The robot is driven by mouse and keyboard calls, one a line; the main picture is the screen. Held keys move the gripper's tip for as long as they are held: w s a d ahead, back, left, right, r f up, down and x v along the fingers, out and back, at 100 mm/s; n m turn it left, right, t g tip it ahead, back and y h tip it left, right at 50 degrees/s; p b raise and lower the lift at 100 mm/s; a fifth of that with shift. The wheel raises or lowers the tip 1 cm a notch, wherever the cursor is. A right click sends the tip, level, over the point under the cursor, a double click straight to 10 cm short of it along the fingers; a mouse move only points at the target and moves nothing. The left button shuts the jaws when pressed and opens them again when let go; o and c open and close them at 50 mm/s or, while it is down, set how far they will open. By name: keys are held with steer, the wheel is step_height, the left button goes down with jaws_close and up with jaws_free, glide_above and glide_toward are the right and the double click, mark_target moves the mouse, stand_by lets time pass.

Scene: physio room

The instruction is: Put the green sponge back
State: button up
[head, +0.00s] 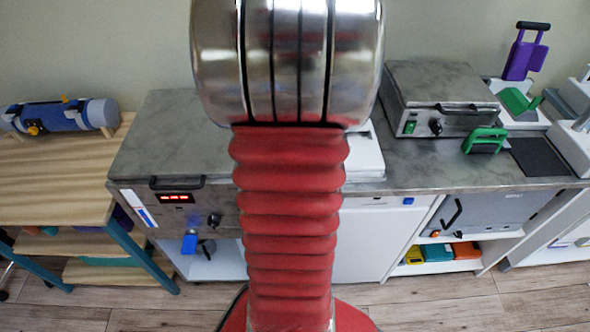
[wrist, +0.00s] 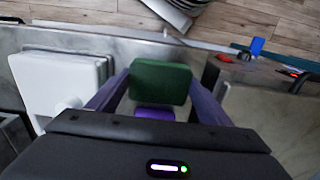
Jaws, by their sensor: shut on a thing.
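The green sponge (wrist: 160,82) is between the two purple fingers of my gripper (wrist: 154,90) in the wrist view. My gripper is shut on it. A short purple piece (wrist: 154,114) shows between the fingers, just below the sponge; I cannot tell what it belongs to. The sponge is over the grey worktop, between a white stack and a steel unit; its height above the top is unclear. In the head view my own arm hides the gripper and the sponge.
The white stack (wrist: 58,82) is left of my gripper in the wrist view. The steel-topped unit (head: 172,125) with a red display stands left of my arm. Right are another steel unit (head: 440,88), a green handled piece (head: 484,139) and a purple black-handled object (head: 521,60).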

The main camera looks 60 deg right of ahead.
steer(key=shift+f, duration=0.8)
steer(key=shift+f, duration=0.1)
steer(key=o, duration=1)
step_height(320, 180, up, 12)
steer(key=shift+r, duration=0.1)
steer(key=shift+w, duration=0.1)
stand_by(0.4)
